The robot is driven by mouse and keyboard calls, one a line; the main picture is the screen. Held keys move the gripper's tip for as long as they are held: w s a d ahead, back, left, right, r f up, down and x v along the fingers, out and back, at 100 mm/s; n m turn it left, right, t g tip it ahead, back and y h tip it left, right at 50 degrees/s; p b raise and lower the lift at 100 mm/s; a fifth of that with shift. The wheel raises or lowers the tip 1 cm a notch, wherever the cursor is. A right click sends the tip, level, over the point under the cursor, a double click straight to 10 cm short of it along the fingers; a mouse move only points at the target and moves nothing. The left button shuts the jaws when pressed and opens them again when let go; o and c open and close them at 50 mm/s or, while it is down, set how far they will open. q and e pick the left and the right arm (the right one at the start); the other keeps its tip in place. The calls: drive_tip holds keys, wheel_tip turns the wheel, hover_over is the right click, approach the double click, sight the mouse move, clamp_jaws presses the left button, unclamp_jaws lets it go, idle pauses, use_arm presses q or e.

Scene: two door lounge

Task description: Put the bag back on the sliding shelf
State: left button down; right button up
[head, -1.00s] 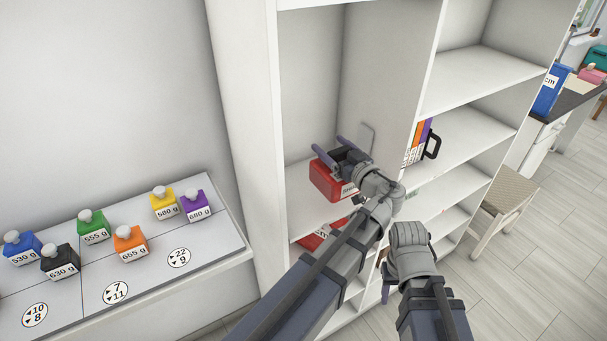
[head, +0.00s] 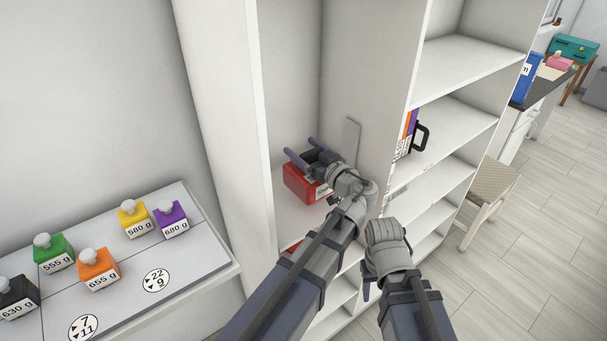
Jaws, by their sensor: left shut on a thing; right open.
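A red box-shaped bag (head: 299,184) with a white label is inside the left bay of the white shelving, at the middle shelf board (head: 290,217). My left gripper (head: 311,157) is at the top of the red bag, its two purple fingers on either side of a dark part, and is shut on it. Whether the bag's underside touches the board is hard to tell. My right gripper (head: 366,287) is open and empty, low in front of the shelving; the wrist hides most of it.
A lower red thing (head: 293,246) shows partly below the board. A grey strip (head: 350,141) is on the bay's right wall. Right bays hold a binder (head: 407,135) and a black handle (head: 421,138). A weights table (head: 205,250) stands left, a stool (head: 490,187) right.

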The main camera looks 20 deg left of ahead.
use_arm(q)
drive_tip(key=shift+f+b, duration=2.05)
drive_tip(key=shift+f, duration=0.45)
drive_tip(key=shift+r, duration=0.15)
unclamp_jaws()
